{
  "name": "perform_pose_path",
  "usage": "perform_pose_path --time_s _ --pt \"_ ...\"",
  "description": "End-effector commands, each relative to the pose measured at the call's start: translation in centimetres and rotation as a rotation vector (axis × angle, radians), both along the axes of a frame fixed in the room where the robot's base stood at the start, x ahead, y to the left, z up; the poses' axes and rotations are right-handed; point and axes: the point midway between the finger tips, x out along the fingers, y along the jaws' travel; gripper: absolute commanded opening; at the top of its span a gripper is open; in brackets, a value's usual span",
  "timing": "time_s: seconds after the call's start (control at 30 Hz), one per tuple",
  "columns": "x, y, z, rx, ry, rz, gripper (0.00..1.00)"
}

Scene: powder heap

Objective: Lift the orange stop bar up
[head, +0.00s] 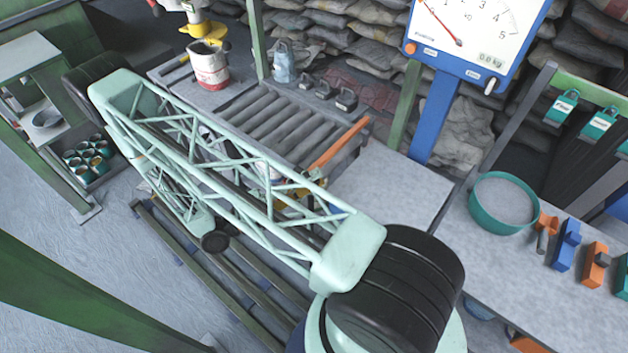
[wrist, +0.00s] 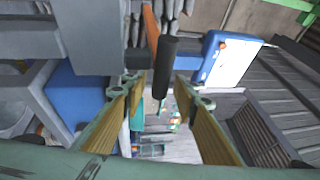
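The orange stop bar (head: 340,143) lies slanted across the near right end of the roller conveyor in the head view. In the wrist view, the orange bar (wrist: 151,25) shows at the top, with a black cylindrical grip (wrist: 167,65) beside its lower end. My gripper (wrist: 160,92) is open, with its yellow-padded fingers apart to the left and right. The black grip shows between the fingertips, with visible gaps on both sides. I cannot tell how far in depth it is from the fingers. In the head view, my green lattice arm hides most of the gripper.
The roller conveyor (head: 265,122) has several dark weights (head: 325,90) beside it. A white-and-red bucket (head: 209,66) stands behind left. A dial scale (head: 465,40) on a blue post stands behind right. A teal bowl of powder (head: 503,203) is on the right bench. The grey tabletop (head: 390,190) is clear.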

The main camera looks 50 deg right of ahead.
Motion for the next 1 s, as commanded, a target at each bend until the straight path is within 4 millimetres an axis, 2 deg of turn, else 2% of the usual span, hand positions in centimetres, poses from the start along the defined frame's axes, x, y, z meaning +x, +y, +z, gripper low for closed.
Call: perform_pose_path --time_s 0.33,0.63,1.0 --pt "-0.05 -0.11 0.03 0.000 0.000 0.000 0.27" --pt "-0.05 -0.11 0.03 0.000 0.000 0.000 0.00" --pt "0.08 0.13 0.42 0.008 0.000 0.005 0.00"
